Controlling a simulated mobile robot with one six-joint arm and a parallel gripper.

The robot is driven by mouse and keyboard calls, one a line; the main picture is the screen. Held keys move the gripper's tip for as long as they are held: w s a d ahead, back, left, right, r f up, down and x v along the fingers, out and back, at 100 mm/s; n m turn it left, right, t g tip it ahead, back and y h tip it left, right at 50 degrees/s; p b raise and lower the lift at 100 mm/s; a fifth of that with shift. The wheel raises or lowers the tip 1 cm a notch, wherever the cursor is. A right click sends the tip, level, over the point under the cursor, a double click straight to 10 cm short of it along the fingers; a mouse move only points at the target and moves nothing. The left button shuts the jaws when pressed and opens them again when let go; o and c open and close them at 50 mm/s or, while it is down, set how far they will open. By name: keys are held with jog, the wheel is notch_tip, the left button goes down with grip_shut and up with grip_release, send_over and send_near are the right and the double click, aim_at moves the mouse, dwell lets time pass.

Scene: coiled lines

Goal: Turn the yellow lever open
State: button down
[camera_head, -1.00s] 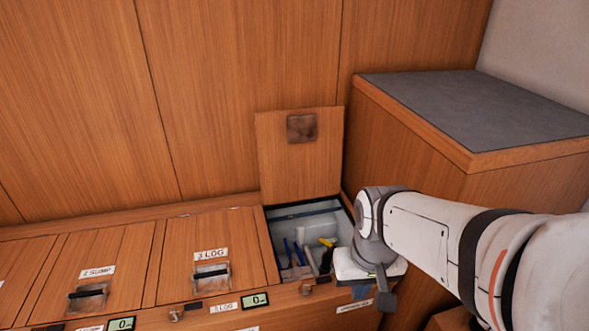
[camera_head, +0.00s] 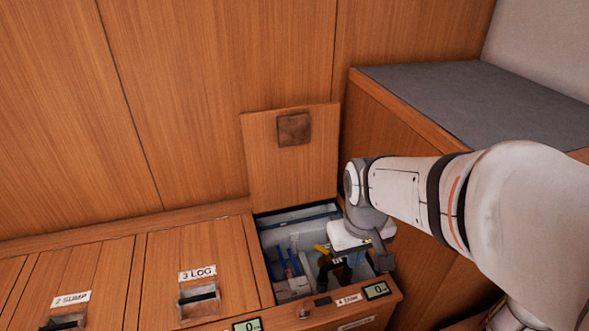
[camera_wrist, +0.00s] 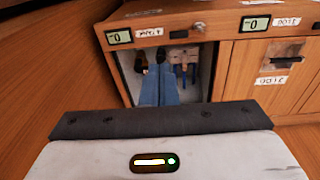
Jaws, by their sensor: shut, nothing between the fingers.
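The yellow lever (camera_head: 321,248) shows as a small yellow piece inside the open compartment (camera_head: 262,235), just left of my gripper body. My gripper (camera_wrist: 159,72) points down into this compartment, with its two blue fingers side by side, shut and empty. In the head view my gripper's body hides part of the compartment's right side.
Blue handles (camera_head: 281,262) stand at the compartment's left. The raised lid (camera_head: 290,165) leans behind it. The closed 3 LOG hatch (camera_head: 196,255) is to the left. A tall grey-topped cabinet (camera_head: 440,90) stands close on the right.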

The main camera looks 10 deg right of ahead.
aim_at(326, 252)
jog(key=w+f+n+h, duration=0.1)
jog(key=w+f+n, duration=0.6)
jog(key=w, duration=0.4)
jog(key=w+f+n+h, duration=0.1)
jog(key=w+f+n, duration=0.65)
jog(key=w, duration=0.35)
jog(key=w+a+f+n+b, duration=0.1)
jog(key=w+f+n, duration=0.25)
jog(key=f, duration=0.65)
jog(key=w+a+f+n+b, duration=0.1)
jog(key=w+f+n, duration=0.25)
jog(key=f, duration=0.55)
jog(key=w+a+f+n+b, duration=0.1)
jog(key=w+f+n+b, duration=0.2)
jog(key=f, duration=0.7)
jog(key=shift+n+t, duration=0.4)
jog(key=shift+n, duration=0.15)
jog(key=d, duration=0.1)
jog(key=w+d, duration=0.2)
jog(key=shift+w+r, duration=0.25)
jog(key=shift+w+d+p, duration=0.15)
jog(key=shift+d+p, duration=0.05)
jog(key=shift+p, duration=0.2)
